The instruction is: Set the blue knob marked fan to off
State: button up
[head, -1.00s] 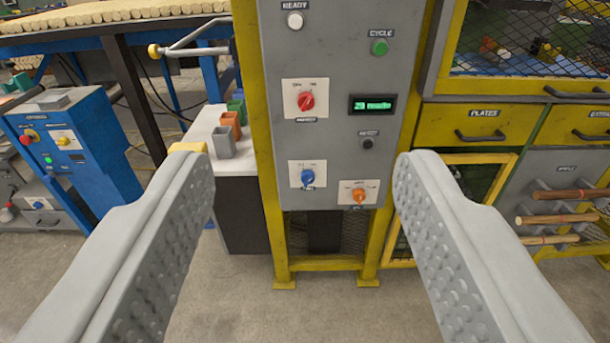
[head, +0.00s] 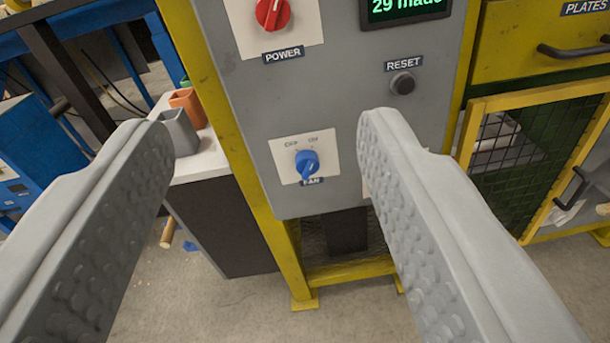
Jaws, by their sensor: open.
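The blue knob (head: 307,163) marked FAN sits on a white plate (head: 287,161) low on the grey control panel (head: 240,112). OFF is printed at upper left of the knob and ON at upper right. Which mark its pointer faces is too small to tell for sure. My gripper (head: 264,135) is open and empty, its two fingers spread wide on either side of the knob in the picture. The knob shows between them, nearer the right finger, and appears apart from both.
A red POWER knob (head: 272,13) and a dark RESET button (head: 402,83) share the panel, with a green display (head: 405,8) above. Yellow posts (head: 205,90) frame it. Grey and orange cups (head: 187,105) stand on a white-topped bench at left. A yellow mesh door (head: 545,150) is at right.

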jog(key=w+f, duration=0.5)
jog(key=f, duration=0.4)
jog(key=m, duration=0.1)
send_near(309, 171)
jog(key=w, duration=1)
jog(key=shift+f, duration=0.1)
jog(key=shift+c, duration=0.4)
jog(key=c, duration=0.9)
